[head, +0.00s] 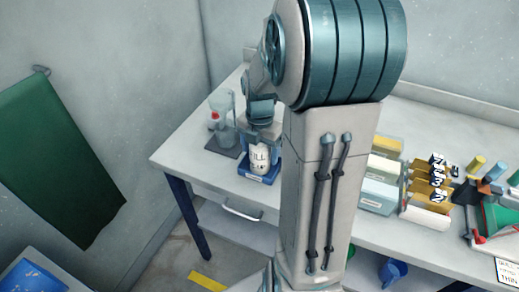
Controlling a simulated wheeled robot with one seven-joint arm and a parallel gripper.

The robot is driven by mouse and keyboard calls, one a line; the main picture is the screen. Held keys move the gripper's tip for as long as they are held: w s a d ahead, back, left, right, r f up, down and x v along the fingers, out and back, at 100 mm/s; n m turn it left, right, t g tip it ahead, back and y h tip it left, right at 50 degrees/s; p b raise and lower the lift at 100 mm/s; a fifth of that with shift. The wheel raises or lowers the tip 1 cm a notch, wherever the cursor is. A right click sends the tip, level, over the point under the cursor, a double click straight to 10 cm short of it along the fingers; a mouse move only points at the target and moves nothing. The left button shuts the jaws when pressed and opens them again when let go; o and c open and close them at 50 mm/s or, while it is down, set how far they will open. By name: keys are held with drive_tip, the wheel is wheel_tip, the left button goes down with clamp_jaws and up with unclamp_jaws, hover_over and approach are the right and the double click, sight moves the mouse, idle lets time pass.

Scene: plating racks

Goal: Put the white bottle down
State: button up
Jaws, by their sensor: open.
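The white bottle (259,160) stands upright in a blue tray (260,179) with a pale label, near the left front part of the table. Dark print shows on the bottle's side. My gripper (260,143) is directly above and around the bottle's top, pointing down. Its jaws are open, but the fingertips are small here and I cannot tell whether they touch the bottle. The bottle's top is hidden by the gripper.
A clear apparatus with a red part (222,117) stands just left of the bottle. Labelled bins (380,178) and a rack (428,195) stand to the right. My arm hides the table's middle. Bare table (190,150) shows at the left corner.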

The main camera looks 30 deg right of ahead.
wheel_tip(320, 180, up, 11)
drive_tip(key=shift+f, duration=0.1)
drive_tip(key=shift+a+r, duration=0.1)
drive_tip(key=shift+r, duration=0.45)
drive_tip(key=shift+s+a+m, duration=0.2)
drive_tip(key=shift+a+m, duration=0.05)
drive_tip(key=shift+m, duration=0.15)
drive_tip(key=s+a+f+m+t, duration=0.3)
drive_tip(key=s+a+m, duration=0.8)
drive_tip(key=m, duration=1.2)
drive_tip(key=shift+s+a, duration=0.15)
drive_tip(key=shift+s, duration=0.35)
drive_tip(key=shift+r, duration=0.1)
